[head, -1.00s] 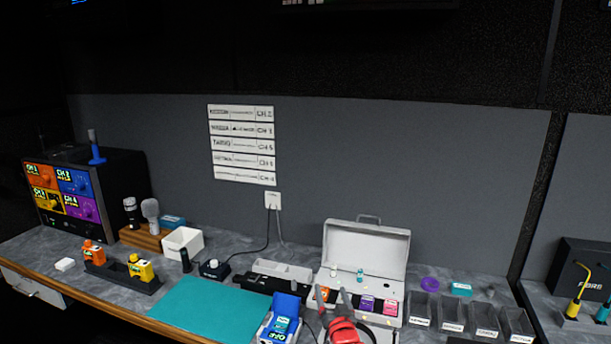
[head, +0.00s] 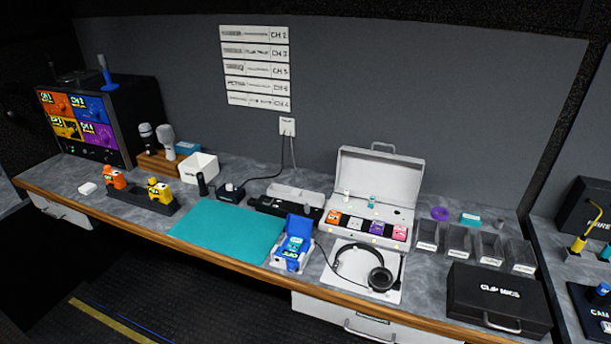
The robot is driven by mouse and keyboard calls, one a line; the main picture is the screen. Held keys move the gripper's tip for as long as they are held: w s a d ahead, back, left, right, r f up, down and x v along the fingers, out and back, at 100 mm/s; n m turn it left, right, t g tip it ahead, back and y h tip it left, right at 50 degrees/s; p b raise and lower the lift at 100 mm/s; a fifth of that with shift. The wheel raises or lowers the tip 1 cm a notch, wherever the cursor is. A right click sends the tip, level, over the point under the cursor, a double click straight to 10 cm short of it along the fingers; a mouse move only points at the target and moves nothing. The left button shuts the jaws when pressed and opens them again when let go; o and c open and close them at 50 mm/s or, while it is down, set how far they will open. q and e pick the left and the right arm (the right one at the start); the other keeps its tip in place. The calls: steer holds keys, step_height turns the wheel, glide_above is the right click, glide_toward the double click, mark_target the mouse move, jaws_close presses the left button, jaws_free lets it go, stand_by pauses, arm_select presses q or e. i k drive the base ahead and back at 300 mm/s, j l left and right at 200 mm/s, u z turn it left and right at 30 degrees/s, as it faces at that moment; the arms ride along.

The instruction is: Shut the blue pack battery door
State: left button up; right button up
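The blue pack (head: 292,253) stands in a small holder at the front of the counter, just right of the teal mat (head: 228,229). Its blue battery door (head: 299,227) is raised at the top, tilted up and open. A teal battery-like piece shows in the pack below the door. Neither of my grippers is in view.
Headphones (head: 362,266) lie on a white pad right of the pack. An open white case (head: 380,182) stands behind, with several coloured packs in it. A black case (head: 498,299) is at the right. Orange and yellow packs (head: 160,190) sit in a dark charger at the left.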

mark_target(300, 225)
steer(key=j+z, duration=0.1)
steer(key=z, duration=0.35)
steer(key=j+z, duration=0.1)
steer(key=z, duration=0.4)
steer(key=j+z, duration=0.1)
steer(key=z, duration=0.35)
steer(key=j+z, duration=0.25)
steer(key=j, duration=0.2)
steer(key=k+j+z, duration=0.25)
steer(key=j, duration=0.15)
steer(key=j+z, duration=0.2)
steer(key=j, duration=0.2)
steer(key=k+j+z, duration=0.25)
steer(key=j, duration=0.15)
steer(key=k+j+z, duration=0.1)
steer(key=j+z, duration=0.15)
steer(key=k+j+z, duration=0.25)
steer(key=j, duration=0.15)
steer(key=i, duration=0.05)
